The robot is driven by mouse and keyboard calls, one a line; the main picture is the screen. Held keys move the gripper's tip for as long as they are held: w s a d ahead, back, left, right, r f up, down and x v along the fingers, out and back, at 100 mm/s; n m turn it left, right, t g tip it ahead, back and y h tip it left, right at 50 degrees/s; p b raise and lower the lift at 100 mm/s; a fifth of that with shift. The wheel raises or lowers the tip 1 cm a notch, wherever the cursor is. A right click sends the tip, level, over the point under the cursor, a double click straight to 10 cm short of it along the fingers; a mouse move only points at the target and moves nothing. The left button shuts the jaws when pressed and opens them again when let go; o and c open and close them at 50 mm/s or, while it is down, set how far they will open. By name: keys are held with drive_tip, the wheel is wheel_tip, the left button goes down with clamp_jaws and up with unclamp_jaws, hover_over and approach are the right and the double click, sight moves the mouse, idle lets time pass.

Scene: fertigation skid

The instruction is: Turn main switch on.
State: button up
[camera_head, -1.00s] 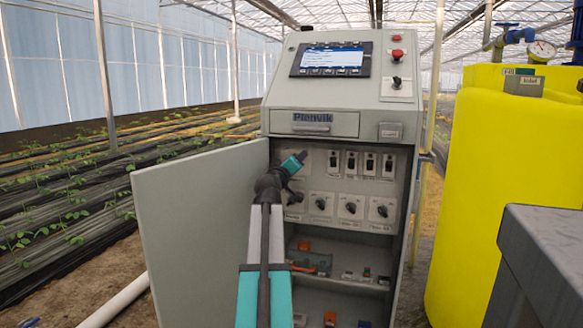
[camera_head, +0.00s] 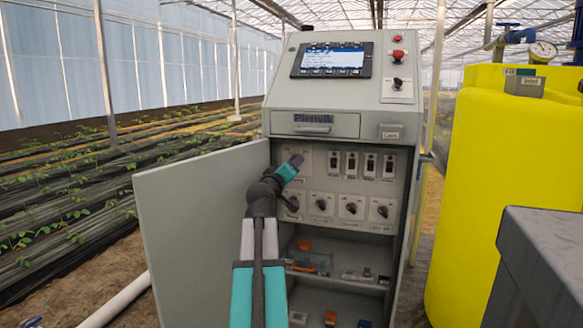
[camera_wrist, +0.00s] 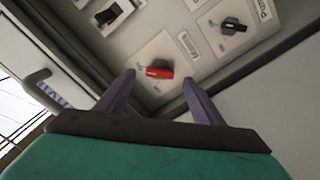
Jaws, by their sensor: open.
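The main switch (camera_wrist: 160,72) is a red rotary handle on a light plate in the wrist view. The handle lies roughly crosswise in that picture. My gripper (camera_wrist: 158,78) is open, with its two purple fingers on either side of the handle in the picture; I cannot tell whether they touch it. In the head view my gripper (camera_head: 296,161) is at the upper left of the open cabinet's inner panel and hides the main switch.
The cabinet door (camera_head: 200,230) stands open to the left of my arm. Black rotary knobs (camera_head: 350,208) and a row of breaker switches (camera_head: 352,163) sit to the right. A yellow tank (camera_head: 490,190) and a grey surface (camera_head: 545,235) are at the right.

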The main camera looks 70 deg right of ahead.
drive_tip(key=a+p, duration=0.1)
drive_tip(key=a, duration=0.7)
drive_tip(key=shift+s, duration=0.25)
drive_tip(key=shift+s, duration=0.1)
idle(0.5)
